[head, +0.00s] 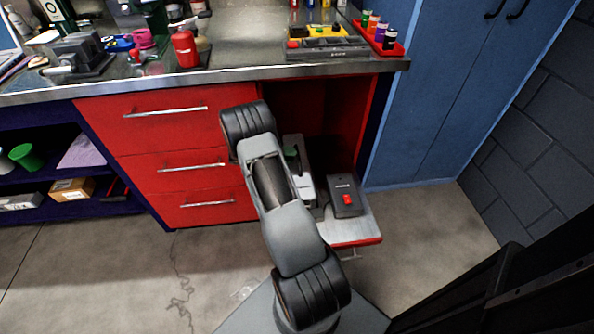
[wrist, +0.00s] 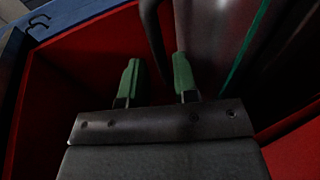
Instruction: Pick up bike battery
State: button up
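My arm reaches down into the open red bay under the workbench, and my gripper (wrist: 158,68) shows two green fingers standing apart with nothing gripped between them. In the head view a green finger of my gripper (head: 291,153) shows inside the bay, partly hidden by my arm. A dark box with a red switch and a small pale label (head: 346,197) lies on the pulled-out shelf, to the right of my gripper. I cannot tell whether this is the bike battery. In the wrist view a grey surface and a dark curved bar (wrist: 152,38) lie beyond the fingertips, unclear what they are.
The pulled-out shelf (head: 356,231) has a red front edge. Red bay walls stand close around my gripper. Red drawers (head: 185,160) are to the left, a blue cabinet (head: 440,95) to the right. The bench top (head: 245,62) overhangs above. Floor in front is partly clear.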

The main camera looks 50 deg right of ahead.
jog(key=x, duration=0.3)
jog(key=shift+s+d+f, duration=0.1)
jog(key=shift+d+f, duration=0.05)
jog(key=shift+d, duration=0.15)
jog(key=shift+c, duration=0.2)
grip_shut()
dwell(0.8)
jog(key=shift+r, duration=0.2)
